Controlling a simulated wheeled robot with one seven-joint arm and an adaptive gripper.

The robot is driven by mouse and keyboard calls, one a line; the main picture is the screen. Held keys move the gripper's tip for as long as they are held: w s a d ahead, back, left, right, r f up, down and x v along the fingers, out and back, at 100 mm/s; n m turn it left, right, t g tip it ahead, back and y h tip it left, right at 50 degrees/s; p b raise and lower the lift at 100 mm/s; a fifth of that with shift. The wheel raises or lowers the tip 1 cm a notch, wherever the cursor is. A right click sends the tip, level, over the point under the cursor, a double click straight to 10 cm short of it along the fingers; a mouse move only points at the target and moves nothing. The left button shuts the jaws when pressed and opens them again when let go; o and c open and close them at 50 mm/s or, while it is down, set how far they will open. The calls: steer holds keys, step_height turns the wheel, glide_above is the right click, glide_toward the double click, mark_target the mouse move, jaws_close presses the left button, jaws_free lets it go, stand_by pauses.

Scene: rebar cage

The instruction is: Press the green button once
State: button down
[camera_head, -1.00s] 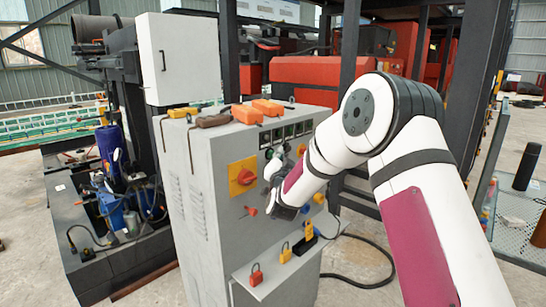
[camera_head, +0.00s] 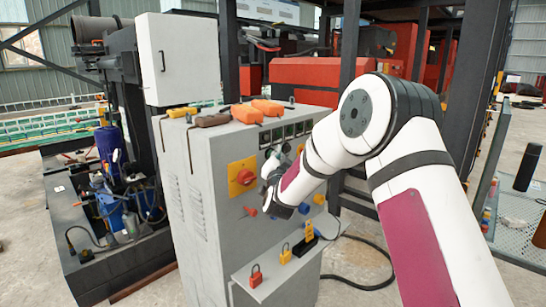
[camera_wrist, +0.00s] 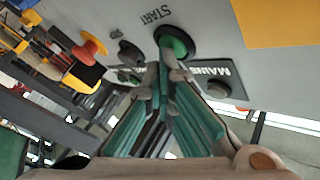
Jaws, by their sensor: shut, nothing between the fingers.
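The green button (camera_wrist: 175,43), round in a dark ring, is on the grey cabinet face (camera_wrist: 110,15) in the wrist view, beside the word START. My gripper (camera_wrist: 164,70) is shut and empty, with its fingertips right at the button's lower edge. I cannot tell whether they touch it or stop just short. In the head view my gripper is close to the front of the cabinet (camera_head: 222,230), right of the orange rotary switch (camera_head: 242,177). The green button is not distinguishable there, behind my gripper and wrist.
A dark knob (camera_wrist: 130,52) and a MAINS plate with a round knob (camera_wrist: 216,89) flank the button. A red-orange mushroom button (camera_wrist: 93,45) lies further left. A shelf (camera_head: 275,272) with padlocks sticks out below the panel. Orange tools (camera_head: 247,113) lie on the cabinet top.

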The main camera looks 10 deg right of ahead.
stand_by(0.4)
steer(key=shift+s+d+p, duration=0.5)
steer(key=shift+s+d, duration=0.15)
steer(key=shift+s, duration=0.3)
steer(key=shift+s+d+p, duration=0.5)
steer(key=shift+s+d, duration=0.25)
steer(key=shift+s, duration=0.3)
steer(key=shift+s+d+p, duration=0.5)
steer(key=shift+s+d, duration=0.25)
steer(key=shift+s, duration=0.25)
steer(key=shift+r, duration=0.1)
